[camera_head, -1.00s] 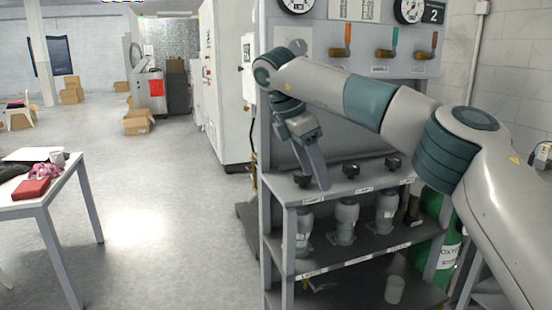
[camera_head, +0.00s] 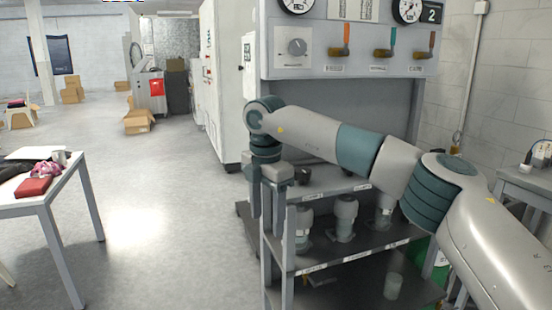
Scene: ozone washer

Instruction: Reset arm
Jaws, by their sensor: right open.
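My right arm comes in from the lower right and reaches across the front of the washer panel and its shelves. My right gripper (camera_head: 267,222) hangs down at the left front corner of the shelf rack, with its two fingers apart and nothing between them. The rack (camera_head: 340,262) stands below the panel (camera_head: 345,45). My left arm and gripper are not in view.
The panel has a dial knob (camera_head: 297,47) and several coloured levers. Pump-like parts (camera_head: 345,218) stand on the middle shelf. A white table (camera_head: 45,196) with a red box (camera_head: 33,187) is at left. The floor between is clear.

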